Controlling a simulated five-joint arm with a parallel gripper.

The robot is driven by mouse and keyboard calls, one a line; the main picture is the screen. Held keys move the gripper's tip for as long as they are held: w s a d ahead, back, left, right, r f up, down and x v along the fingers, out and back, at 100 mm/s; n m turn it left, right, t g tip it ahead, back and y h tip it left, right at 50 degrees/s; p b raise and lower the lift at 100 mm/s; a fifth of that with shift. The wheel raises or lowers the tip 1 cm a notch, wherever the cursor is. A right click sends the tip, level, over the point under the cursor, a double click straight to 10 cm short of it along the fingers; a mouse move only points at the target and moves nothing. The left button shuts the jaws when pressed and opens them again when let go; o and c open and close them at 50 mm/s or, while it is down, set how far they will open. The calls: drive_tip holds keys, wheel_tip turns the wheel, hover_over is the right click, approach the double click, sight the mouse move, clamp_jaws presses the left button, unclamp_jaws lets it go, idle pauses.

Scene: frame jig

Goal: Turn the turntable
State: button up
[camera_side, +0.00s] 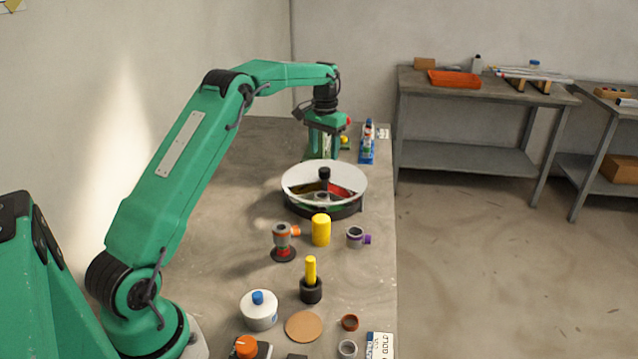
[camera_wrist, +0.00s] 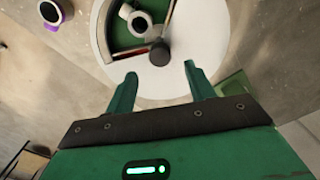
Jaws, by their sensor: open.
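The turntable (camera_side: 350,178) is a round white disc on a dark base, standing on the bench. A wedge-shaped opening in the disc shows compartments below with red edges. A black knob (camera_side: 324,173) stands up from the disc. My gripper (camera_side: 322,156) is at the far side of the turntable, pointing down. In the wrist view, the white disc (camera_wrist: 207,45) fills the upper middle, with a green-floored opening. The knob (camera_wrist: 158,52) lies just ahead of my open, empty gripper (camera_wrist: 160,72). I cannot tell whether a finger touches the disc.
A blue tube (camera_side: 367,143) stands right of my gripper. The bench's left part is clear.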

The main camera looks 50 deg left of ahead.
sight(324, 169)
drive_tip(key=shift+f, duration=3.45)
clamp_jaws()
